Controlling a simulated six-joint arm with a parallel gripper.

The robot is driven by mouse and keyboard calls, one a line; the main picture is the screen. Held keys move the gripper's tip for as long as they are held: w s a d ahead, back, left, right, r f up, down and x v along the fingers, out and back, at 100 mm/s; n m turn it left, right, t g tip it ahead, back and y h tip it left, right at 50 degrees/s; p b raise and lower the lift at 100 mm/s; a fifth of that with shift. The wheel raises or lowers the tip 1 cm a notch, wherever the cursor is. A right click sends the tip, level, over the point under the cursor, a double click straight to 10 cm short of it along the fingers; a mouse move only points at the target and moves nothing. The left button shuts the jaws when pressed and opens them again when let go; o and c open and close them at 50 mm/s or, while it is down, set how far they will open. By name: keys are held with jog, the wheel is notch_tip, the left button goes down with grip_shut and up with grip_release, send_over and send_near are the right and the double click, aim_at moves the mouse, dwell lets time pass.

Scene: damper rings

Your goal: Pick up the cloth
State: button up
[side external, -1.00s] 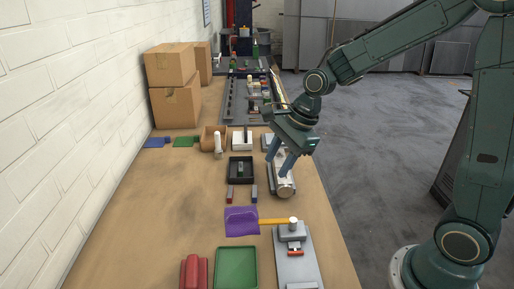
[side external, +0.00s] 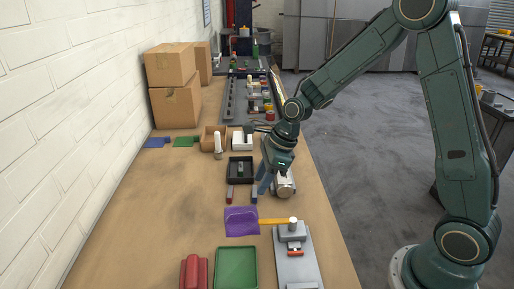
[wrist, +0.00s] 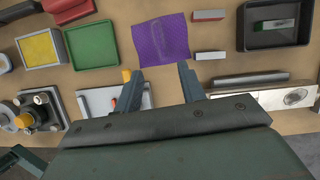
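A purple cloth (side external: 241,222) lies flat on the bench in the side view. It also shows in the wrist view (wrist: 160,38), at top centre, with a faint lighter marking on it. My gripper (side external: 261,186) is beyond the cloth in the side view, low over the bench, and is apart from it. In the wrist view my gripper (wrist: 160,76) has its two fingers spread with nothing between them; the cloth lies ahead of the fingertips.
A yellow handle (side external: 272,221) lies at the cloth's right edge beside a grey fixture (side external: 297,265). A green tray (side external: 236,268) and a red object (side external: 194,272) are nearer. A black tray (side external: 231,171) and small blocks (side external: 229,194) are beyond. The bench left of the cloth is clear.

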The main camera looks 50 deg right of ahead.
send_over(245, 213)
jog(key=s+d, duration=0.2)
jog(key=shift+w+a+f, duration=0.1)
jog(key=shift+f, duration=1.45)
jog(key=shift+w+a+f, duration=0.1)
jog(key=shift+f, duration=1.4)
jog(key=shift+f, duration=0.1)
jog(key=shift+x, duration=2.45)
jog(key=shift+d, duration=0.1)
jog(key=shift+c, duration=0.4)
grip_shut()
